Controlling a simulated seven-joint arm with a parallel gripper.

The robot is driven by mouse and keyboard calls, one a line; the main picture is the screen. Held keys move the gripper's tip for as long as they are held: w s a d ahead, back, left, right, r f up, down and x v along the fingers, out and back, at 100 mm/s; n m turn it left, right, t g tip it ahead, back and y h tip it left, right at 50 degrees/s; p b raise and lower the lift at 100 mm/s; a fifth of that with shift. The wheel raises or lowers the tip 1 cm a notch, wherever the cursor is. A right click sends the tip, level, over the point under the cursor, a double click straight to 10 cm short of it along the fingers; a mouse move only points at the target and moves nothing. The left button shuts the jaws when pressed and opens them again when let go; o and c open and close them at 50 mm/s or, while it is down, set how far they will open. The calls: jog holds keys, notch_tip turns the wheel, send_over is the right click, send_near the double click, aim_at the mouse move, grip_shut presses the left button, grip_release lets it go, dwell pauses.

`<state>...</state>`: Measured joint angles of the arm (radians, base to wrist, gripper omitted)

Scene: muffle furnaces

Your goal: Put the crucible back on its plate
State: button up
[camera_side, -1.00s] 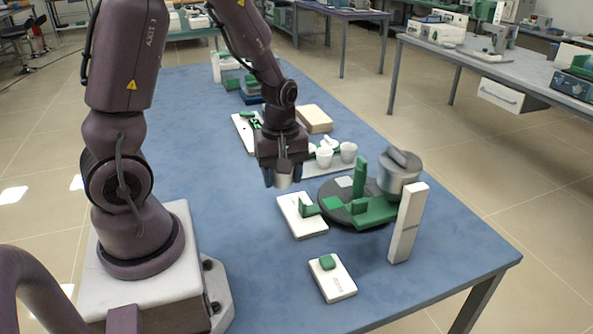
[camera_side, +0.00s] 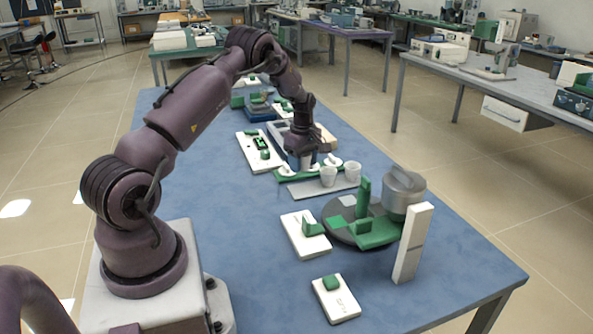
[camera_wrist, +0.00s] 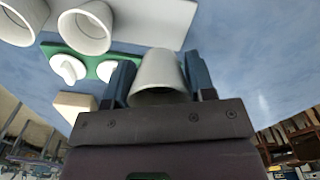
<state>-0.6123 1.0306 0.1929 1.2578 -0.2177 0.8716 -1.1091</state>
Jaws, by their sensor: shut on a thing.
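My gripper (camera_side: 300,162) is shut on a white tapered crucible (camera_wrist: 160,72), held between its two blue-grey fingers in the wrist view. In the side view the fingers largely hide the held crucible. The plate also shows at the top of the wrist view (camera_wrist: 165,16). I cannot tell the held crucible's height above the table.
A green holder with white lids (camera_wrist: 85,62) lies close to my fingers, along the plate. A dark turntable with green parts (camera_side: 345,228), a grey cylinder (camera_side: 404,190) and an upright white block (camera_side: 412,243) stand nearer the front. Blue table is clear to the left.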

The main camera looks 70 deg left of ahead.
aim_at(302, 189)
jog(key=shift+d+f, duration=0.1)
jog(key=shift+f, duration=2.75)
jog(key=shift+f, duration=0.45)
jog(key=o, duration=1.4)
jog(key=shift+f, duration=0.1)
jog(key=shift+o, duration=0.2)
jog(key=shift+r, duration=4)
